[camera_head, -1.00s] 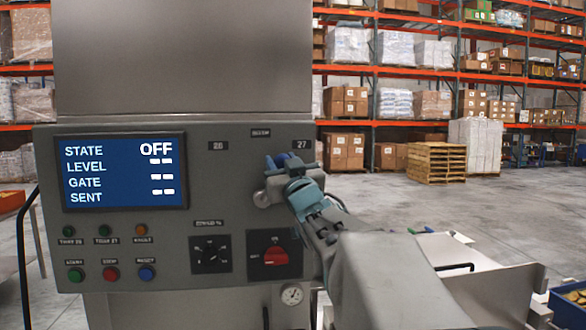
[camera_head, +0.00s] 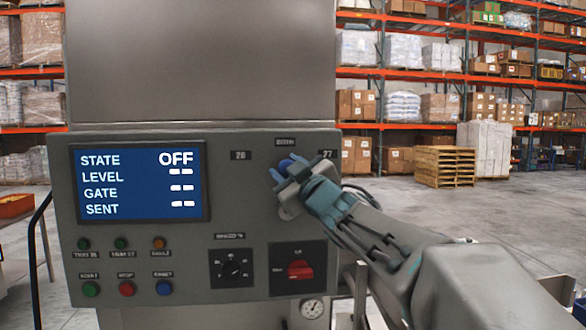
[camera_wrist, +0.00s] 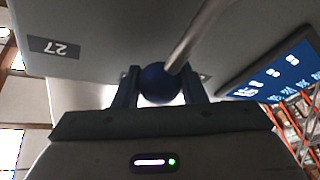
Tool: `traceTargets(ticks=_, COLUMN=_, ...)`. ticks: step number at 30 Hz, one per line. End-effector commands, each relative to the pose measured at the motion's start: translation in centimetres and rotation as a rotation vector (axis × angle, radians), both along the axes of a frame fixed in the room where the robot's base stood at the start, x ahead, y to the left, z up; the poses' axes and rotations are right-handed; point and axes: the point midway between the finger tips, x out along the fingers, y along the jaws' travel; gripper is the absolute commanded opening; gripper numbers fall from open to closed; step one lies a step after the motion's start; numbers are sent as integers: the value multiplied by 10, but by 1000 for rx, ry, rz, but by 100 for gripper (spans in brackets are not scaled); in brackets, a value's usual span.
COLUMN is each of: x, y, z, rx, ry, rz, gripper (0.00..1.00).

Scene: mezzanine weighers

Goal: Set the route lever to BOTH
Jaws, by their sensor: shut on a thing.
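The route lever is a metal shaft with a blue ball knob (camera_head: 287,163) on the grey panel. Its plate marks are "26" (camera_head: 237,155), "BOTH" (camera_head: 286,142) and "27" (camera_head: 327,153). My gripper (camera_head: 290,170) is shut on the knob, just below the BOTH mark. The lever looks close to upright toward BOTH; my fingers hide most of its shaft. In the wrist view the knob (camera_wrist: 156,84) sits between my two fingers (camera_wrist: 160,88), and the shaft (camera_wrist: 195,35) runs up to the right. The screen (camera_head: 139,182) reads STATE OFF, with dashes for LEVEL, GATE and SENT.
Below the lever are a black dial (camera_head: 231,268) and a red rotary switch (camera_head: 300,270). Push buttons (camera_head: 126,288) line the lower left. A pressure gauge (camera_head: 312,308) hangs under the panel. Pallets (camera_head: 445,166) and racks stand far behind.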

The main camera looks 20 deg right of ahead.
Motion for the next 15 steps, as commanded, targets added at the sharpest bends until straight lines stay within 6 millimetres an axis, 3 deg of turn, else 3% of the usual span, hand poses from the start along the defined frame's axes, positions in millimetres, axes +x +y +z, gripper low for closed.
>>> traceTargets(ticks=8, x=0, y=1, z=1, rx=0, ry=-1, rz=2, gripper=0)
traceTargets(ticks=9, x=0, y=1, z=1, rx=0, ry=-1, rz=2, gripper=40)
traceTargets(ticks=11, x=0, y=0, z=1, rx=0, ry=-2, rz=1, gripper=57)
traceTargets(ticks=15, x=0, y=-1, z=0, rx=0, ry=-1, rz=0, gripper=58)
